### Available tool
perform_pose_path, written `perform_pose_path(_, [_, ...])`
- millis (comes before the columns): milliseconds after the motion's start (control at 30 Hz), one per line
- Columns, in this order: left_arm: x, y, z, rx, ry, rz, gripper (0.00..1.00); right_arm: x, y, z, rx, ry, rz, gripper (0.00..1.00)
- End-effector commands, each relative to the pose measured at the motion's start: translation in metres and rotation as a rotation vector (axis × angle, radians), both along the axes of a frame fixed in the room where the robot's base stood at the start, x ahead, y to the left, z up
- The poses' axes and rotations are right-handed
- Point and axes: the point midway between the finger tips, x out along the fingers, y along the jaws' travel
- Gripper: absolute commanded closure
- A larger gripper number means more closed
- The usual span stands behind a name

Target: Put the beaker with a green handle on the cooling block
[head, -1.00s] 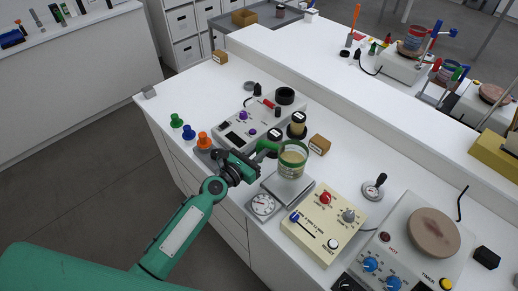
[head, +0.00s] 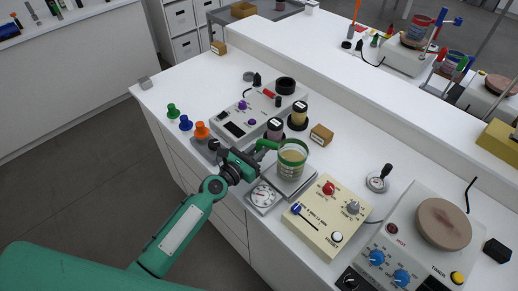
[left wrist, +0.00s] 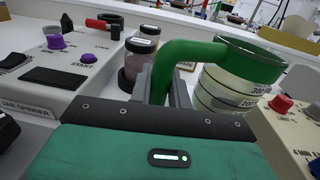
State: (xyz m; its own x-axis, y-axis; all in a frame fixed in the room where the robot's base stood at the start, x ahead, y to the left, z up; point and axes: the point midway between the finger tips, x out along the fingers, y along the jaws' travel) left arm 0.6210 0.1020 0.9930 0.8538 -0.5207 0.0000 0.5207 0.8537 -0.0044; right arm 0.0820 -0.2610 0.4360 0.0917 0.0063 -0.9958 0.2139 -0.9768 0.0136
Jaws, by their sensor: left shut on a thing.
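The beaker (head: 291,165) has a green rim, a green handle (head: 266,145), pale yellowish contents and graduation marks. It is upright over a metal plate (head: 293,190) with a round dial (head: 263,196) at its front; I cannot tell whether it touches the plate. My left gripper (head: 252,155) is shut on the green handle, left of the beaker. In the left wrist view the fingers (left wrist: 163,92) close around the handle (left wrist: 180,55), with the beaker (left wrist: 235,85) to the right. No part is clearly marked as the cooling block. My right gripper is not in view.
A cream control box (head: 325,217) stands just right of the plate, with a hot plate (head: 443,222) further right.

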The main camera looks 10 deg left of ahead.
Motion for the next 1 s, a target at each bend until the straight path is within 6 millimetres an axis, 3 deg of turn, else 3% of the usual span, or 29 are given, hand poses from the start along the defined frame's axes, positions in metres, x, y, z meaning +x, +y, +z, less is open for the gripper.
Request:
perform_pose_path(533, [0.000, 0.000, -0.011, -0.002, -0.001, 0.000, 1.00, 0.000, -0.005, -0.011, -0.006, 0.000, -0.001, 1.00])
perform_pose_path(567, [0.000, 0.000, -0.010, -0.002, -0.001, 0.000, 0.79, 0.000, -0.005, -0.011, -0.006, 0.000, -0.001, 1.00])
perform_pose_path(700, [0.000, 0.000, -0.010, -0.001, 0.000, 0.000, 0.56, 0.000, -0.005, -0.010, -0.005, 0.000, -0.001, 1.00])
perform_pose_path(1000, [-0.002, 0.001, -0.012, 0.001, 0.002, 0.000, 0.56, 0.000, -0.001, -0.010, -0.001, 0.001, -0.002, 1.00])
